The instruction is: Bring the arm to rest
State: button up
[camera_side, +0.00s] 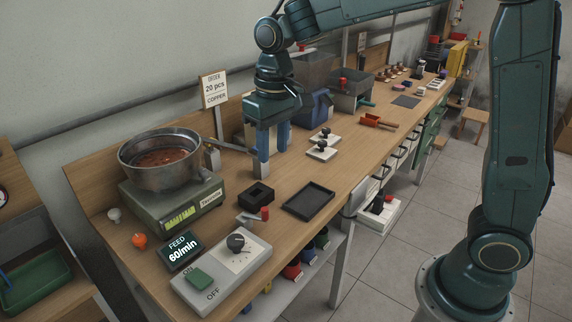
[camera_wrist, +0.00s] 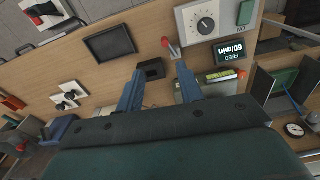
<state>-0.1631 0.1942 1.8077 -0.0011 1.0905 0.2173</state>
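My gripper (camera_side: 272,150) hangs over the workbench, pointing down, behind the black tray and right of the bowl feeder. In the wrist view my gripper (camera_wrist: 158,82) shows its two blue fingers apart with nothing held between them. Beyond the fingertips, the small black square holder (camera_wrist: 150,69) sits on the bench; it also shows in the side view (camera_side: 256,194). In the side view the fingers partly hide each other.
The bowl feeder (camera_side: 160,160) stands at left, by the feed display (camera_side: 180,250) and control box (camera_side: 228,272). An empty black tray (camera_side: 308,202) lies near the front edge. White blocks with black knobs (camera_side: 322,150) and a red scoop (camera_side: 376,121) lie farther along the bench.

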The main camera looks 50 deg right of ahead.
jog(key=s+d+r+t, duration=0.1)
jog(key=s+d+t, duration=0.1)
jog(key=s, duration=0.9)
jog(key=s+d+r+t, duration=0.2)
jog(key=s+d+t, duration=0.1)
jog(key=s, duration=0.8)
jog(key=shift+d+r+n, duration=0.2)
jog(key=shift+d+n, duration=0.1)
jog(key=shift+d, duration=0.5)
